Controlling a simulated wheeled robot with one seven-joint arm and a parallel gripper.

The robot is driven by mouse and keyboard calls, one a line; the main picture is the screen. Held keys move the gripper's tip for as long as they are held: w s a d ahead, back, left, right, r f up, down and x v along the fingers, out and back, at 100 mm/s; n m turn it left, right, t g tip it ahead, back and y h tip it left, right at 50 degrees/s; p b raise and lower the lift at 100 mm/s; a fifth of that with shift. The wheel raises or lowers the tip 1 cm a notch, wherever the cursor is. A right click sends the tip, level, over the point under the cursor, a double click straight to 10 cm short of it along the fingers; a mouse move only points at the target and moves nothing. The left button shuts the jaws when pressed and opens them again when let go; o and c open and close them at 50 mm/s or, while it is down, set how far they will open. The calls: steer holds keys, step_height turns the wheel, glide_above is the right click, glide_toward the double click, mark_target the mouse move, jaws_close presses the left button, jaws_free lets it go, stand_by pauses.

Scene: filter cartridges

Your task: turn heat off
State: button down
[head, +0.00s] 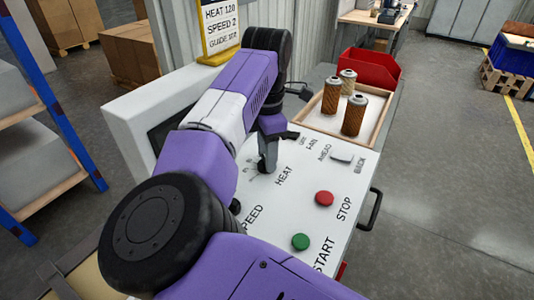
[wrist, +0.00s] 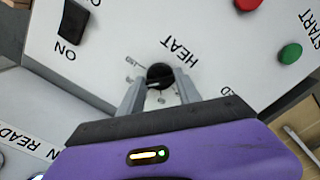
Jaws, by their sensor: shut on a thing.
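The heat knob (wrist: 160,75) is a round black dial on the white panel, beside the printed word HEAT. Small scale marks show around it in the wrist view. My gripper (wrist: 160,92) is at the knob, one finger on each side, shut on it. In the head view my gripper (head: 268,160) stands over the panel (head: 300,210) at the HEAT label, and my fingers and arm hide the knob there. I cannot read which mark the knob points to.
A red button (head: 324,198) and a green button (head: 300,242) sit on the panel by STOP and START. A black rocker switch (wrist: 74,18) marked ON shows in the wrist view. A tray (head: 312,121) holds brown cartridges; a red bin (head: 368,70) stands behind. A sign (head: 219,28) reads HEAT 120, SPEED 2.

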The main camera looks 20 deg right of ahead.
steer(key=shift+n, duration=0.3)
steer(key=n, duration=0.4)
steer(key=shift+n, duration=0.4)
steer(key=n, duration=0.6)
steer(key=shift+w+a, duration=0.1)
steer(key=n, duration=0.6)
steer(key=shift+n+b, duration=0.3)
steer(key=shift+n, duration=0.1)
steer(key=n, duration=0.5)
steer(key=shift+n, duration=0.4)
steer(key=c, duration=0.8)
jaws_free()
steer(key=shift+c, duration=0.2)
